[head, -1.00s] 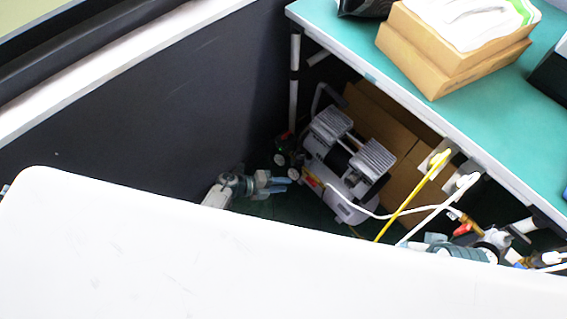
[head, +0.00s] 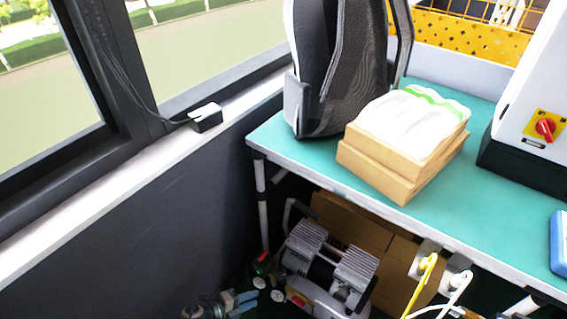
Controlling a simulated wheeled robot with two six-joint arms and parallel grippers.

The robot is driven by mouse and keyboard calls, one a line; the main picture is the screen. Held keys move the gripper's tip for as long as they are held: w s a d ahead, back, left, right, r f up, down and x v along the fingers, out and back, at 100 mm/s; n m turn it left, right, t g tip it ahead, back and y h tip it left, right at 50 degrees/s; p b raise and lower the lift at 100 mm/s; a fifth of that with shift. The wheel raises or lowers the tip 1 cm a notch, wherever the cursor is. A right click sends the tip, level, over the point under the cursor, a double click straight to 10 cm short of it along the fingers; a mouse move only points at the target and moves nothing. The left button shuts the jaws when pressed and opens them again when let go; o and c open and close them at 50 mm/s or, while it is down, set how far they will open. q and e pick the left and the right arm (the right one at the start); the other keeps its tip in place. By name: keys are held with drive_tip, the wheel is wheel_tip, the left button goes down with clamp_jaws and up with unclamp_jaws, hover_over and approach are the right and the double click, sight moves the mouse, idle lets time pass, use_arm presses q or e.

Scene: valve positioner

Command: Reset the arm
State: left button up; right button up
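My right gripper is not in view.
A compressor (head: 327,272) stands under the green-topped table (head: 455,190), with cardboard behind it. On the table are a backpack (head: 345,70), cardboard boxes (head: 385,165) and a white machine with a red knob (head: 545,126). Windows are at left.

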use_arm(q)
drive_tip(key=s+a+f+n+t+y+p, duration=0.1)
drive_tip(key=s+a+n+t+y+p, duration=0.4)
drive_tip(key=a+n+y, duration=0.65)
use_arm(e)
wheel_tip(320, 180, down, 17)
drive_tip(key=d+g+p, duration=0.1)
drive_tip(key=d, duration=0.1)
use_arm(q)
drive_tip(key=s+a+f+n+g+p, duration=0.1)
drive_tip(key=s+a+n+g, duration=0.1)
drive_tip(key=s, duration=0.6)
drive_tip(key=s+a+f+n+g+p, duration=0.2)
drive_tip(key=s+a+n+g, duration=0.1)
drive_tip(key=s+n, duration=0.4)
drive_tip(key=s+a+f+n+g+p, duration=0.2)
drive_tip(key=s+n+g, duration=0.3)
drive_tip(key=s, duration=0.5)
drive_tip(key=shift+a+y, duration=0.45)
drive_tip(key=shift+a, duration=0.25)
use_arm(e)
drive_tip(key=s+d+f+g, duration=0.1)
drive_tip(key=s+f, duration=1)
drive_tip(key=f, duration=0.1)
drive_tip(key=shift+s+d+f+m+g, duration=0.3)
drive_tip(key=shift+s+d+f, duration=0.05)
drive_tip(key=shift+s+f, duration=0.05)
use_arm(q)
drive_tip(key=shift+s+n, duration=0.1)
drive_tip(key=shift+n, duration=0.15)
